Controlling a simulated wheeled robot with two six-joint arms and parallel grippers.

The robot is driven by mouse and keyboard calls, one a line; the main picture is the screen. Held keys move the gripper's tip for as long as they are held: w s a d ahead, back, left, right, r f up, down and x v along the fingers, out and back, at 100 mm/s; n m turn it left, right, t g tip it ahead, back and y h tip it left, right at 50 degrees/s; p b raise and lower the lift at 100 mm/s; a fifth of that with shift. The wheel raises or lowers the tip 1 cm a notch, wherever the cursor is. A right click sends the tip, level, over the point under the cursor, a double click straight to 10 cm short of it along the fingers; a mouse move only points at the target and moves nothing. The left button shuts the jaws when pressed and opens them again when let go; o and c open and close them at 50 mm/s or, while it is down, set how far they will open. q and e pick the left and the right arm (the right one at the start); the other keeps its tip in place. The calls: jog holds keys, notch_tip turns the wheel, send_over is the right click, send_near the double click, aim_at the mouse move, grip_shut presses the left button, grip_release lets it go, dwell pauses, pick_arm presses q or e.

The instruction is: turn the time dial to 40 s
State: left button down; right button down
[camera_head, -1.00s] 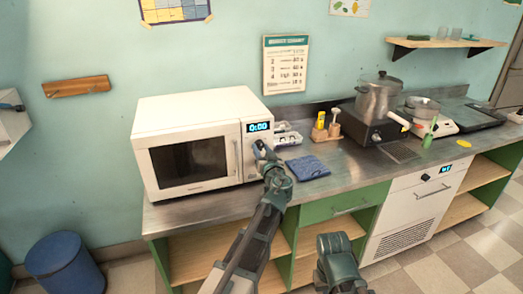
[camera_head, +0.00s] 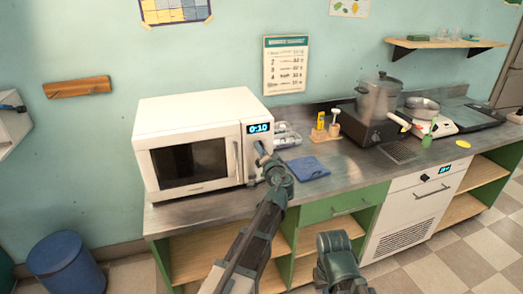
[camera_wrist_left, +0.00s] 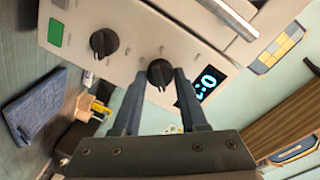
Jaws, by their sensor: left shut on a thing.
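The white microwave (camera_head: 190,110) stands on the left of the steel counter. Its display (camera_head: 258,128) reads 0:10. In the left wrist view the black dial nearest the display (camera_wrist_left: 160,73) sits between the fingertips of my left gripper (camera_wrist_left: 159,78), which is shut on it. A second black dial (camera_wrist_left: 103,42) and a green button (camera_wrist_left: 55,32) are on the same panel, clear of the fingers. In the head view my left gripper (camera_head: 263,152) is at the control panel and hides the dials.
A blue cloth (camera_head: 308,168) lies on the counter to the right of the microwave. A pot (camera_head: 378,98) is on a burner farther right. The microwave handle (camera_head: 236,160) is close to the left of my gripper.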

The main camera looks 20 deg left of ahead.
pick_arm(q)
jog(key=shift+d+m+g+y, duration=0.1)
jog(key=shift+m+g+y, duration=0.2)
jog(key=shift+m, duration=3.25)
jog(key=shift+d+m+g+y, duration=0.1)
jog(key=shift+m+g+y, duration=0.15)
jog(key=shift+m, duration=3.3)
jog(key=shift+c, duration=2.2)
grip_release()
jog(key=shift+s, duration=0.1)
